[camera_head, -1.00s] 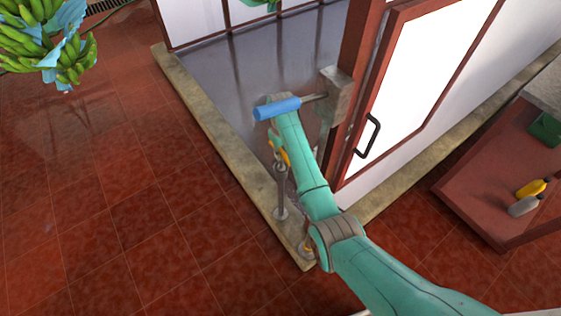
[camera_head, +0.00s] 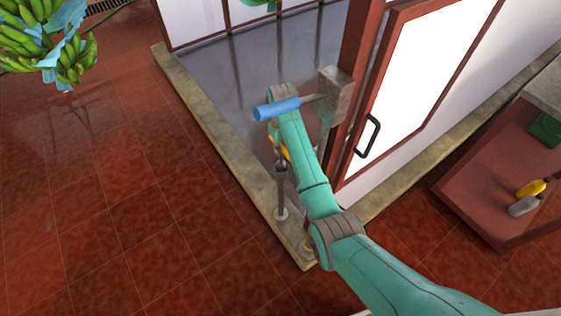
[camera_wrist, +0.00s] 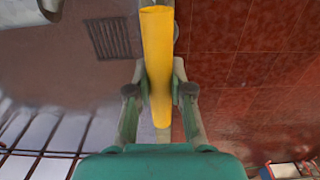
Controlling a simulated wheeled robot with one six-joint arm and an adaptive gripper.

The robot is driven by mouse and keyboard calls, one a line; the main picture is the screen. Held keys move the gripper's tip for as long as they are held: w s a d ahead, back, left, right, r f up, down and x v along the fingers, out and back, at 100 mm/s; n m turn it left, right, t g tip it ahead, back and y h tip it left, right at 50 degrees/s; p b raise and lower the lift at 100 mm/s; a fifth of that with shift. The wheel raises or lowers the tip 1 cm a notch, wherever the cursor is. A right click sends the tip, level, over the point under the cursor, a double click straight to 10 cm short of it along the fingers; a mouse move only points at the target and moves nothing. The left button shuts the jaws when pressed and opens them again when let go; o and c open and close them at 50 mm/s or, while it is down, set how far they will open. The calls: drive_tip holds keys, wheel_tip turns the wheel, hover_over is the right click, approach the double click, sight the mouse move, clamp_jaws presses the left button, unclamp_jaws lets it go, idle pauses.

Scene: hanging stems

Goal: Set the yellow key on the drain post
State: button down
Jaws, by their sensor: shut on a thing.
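The yellow key shows in the wrist view (camera_wrist: 157,50) as a long yellow bar. It runs between the fingers of my gripper (camera_wrist: 160,88), which are shut on it. In the head view only a bit of yellow (camera_head: 285,148) shows beside my arm, which hides most of the gripper. Below it, a grey upright, the drain post (camera_head: 281,198), stands on the pale kerb with a round foot. A dark grey piece sits in line above the post; I cannot tell whether it touches or is seated. The post is not clear in the wrist view.
A blue-handled lever (camera_head: 276,108) on a grey block juts from the red door frame, close to my arm. The white door (camera_head: 430,70) has a black handle. A shelf (camera_head: 480,205) with bottles stands at the right. Bananas (camera_head: 40,40) hang top left. Red floor left is open.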

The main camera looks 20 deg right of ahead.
drive_tip(key=shift+r, duration=1.05)
